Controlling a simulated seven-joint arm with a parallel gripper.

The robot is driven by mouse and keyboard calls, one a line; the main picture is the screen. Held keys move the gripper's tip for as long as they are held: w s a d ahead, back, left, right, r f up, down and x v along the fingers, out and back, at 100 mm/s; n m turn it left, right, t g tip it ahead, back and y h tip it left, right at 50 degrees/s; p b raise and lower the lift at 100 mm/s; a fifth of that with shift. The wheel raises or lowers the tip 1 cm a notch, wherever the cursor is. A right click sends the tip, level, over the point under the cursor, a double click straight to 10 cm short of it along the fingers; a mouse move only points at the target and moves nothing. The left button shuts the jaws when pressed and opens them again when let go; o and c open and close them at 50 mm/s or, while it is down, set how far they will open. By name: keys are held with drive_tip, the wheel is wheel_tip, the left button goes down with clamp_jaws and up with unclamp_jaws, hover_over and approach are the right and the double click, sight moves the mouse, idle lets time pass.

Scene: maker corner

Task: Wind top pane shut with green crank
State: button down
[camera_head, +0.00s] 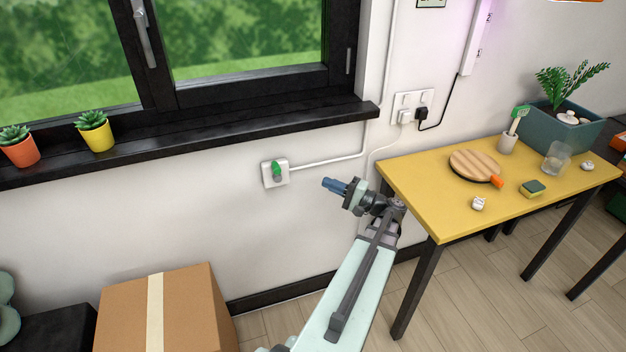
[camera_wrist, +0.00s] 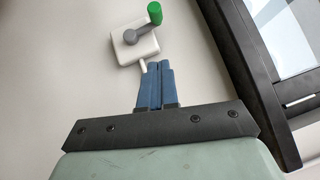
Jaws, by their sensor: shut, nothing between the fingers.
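The green crank (camera_head: 277,171) sits on a small white wall box (camera_head: 269,179) below the window sill. In the wrist view the crank has a grey arm and a green knob (camera_wrist: 154,13) at the upper right of the white box (camera_wrist: 128,47). My gripper (camera_head: 329,184) is to the right of the crank, apart from it, with its blue fingers pointing left. In the wrist view my gripper (camera_wrist: 157,68) is shut and empty, just below the box. The window (camera_head: 250,40) is only partly in view; its top pane is not visible in the head view.
A black sill (camera_head: 220,138) juts out above the crank and carries two potted succulents. A white conduit (camera_head: 325,162) runs right from the box. A yellow table (camera_head: 430,205) with small items stands right. A cardboard box (camera_head: 190,310) stands below left.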

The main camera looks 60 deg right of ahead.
approach(276, 170)
drive_tip(key=w+d, duration=0.3)
drive_tip(key=d, duration=0.2)
drive_tip(key=shift+w+a, duration=1.25)
drive_tip(key=shift+w, duration=0.05)
drive_tip(key=shift+w+a+r, duration=0.25)
drive_tip(key=shift+w+a, duration=0.05)
drive_tip(key=shift+w, duration=0.05)
drive_tip(key=shift+w+a+r, duration=0.3)
drive_tip(key=shift+w+a, duration=0.5)
drive_tip(key=shift+a, duration=0.05)
drive_tip(key=w+a, duration=0.1)
drive_tip(key=w+a+f, duration=0.1)
drive_tip(key=w+a, duration=0.1)
drive_tip(key=shift+f, duration=0.25)
idle(0.9)
